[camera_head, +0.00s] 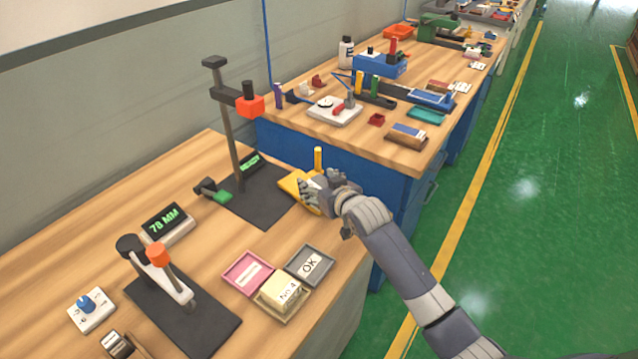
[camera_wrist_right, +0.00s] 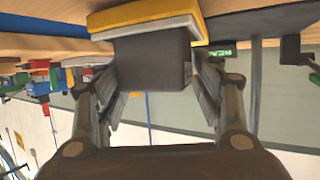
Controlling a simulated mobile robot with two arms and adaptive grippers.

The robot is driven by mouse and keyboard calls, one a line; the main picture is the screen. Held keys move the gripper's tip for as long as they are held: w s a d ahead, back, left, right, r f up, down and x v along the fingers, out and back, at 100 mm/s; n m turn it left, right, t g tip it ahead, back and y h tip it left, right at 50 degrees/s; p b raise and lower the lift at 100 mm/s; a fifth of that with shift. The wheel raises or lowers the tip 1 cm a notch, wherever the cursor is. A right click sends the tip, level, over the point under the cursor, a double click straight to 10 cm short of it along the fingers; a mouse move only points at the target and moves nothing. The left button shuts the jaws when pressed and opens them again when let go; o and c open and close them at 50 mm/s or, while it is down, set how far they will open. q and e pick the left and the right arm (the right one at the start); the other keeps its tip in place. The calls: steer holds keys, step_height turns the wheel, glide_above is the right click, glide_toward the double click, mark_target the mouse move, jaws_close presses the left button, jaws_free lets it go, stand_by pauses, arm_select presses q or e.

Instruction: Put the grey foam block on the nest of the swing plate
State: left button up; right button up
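The swing plate is yellow (camera_head: 290,184) with an upright yellow post (camera_head: 318,159), beside a dark base on the near bench. My right gripper (camera_head: 312,190) is over the plate, its fingers hiding part of it. In the right wrist view, the grey foam block (camera_wrist_right: 152,62) sits between the fingers of the right gripper (camera_wrist_right: 160,85), which flank it closely on both sides. The block's far end is at the light grey pad (camera_wrist_right: 147,28) on the yellow plate (camera_wrist_right: 150,12). Whether it bears on the pad is unclear. The head view does not show the block clearly. My left gripper is out of view.
A tall stand (camera_head: 232,150) with an orange-red head (camera_head: 250,105) rises left of the plate. A small toggle clamp (camera_head: 215,190) stands near its base. A grey OK tray (camera_head: 325,265), a pink tray (camera_head: 233,270) and a No.4 box (camera_head: 282,297) lie nearer me.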

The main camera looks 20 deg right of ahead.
steer(key=shift+o, duration=1.1)
steer(key=shift+s+r, duration=0.1)
steer(key=shift+r, duration=0.05)
steer(key=v, duration=1.1)
steer(key=shift+s+r, duration=0.25)
steer(key=shift+s, duration=0.1)
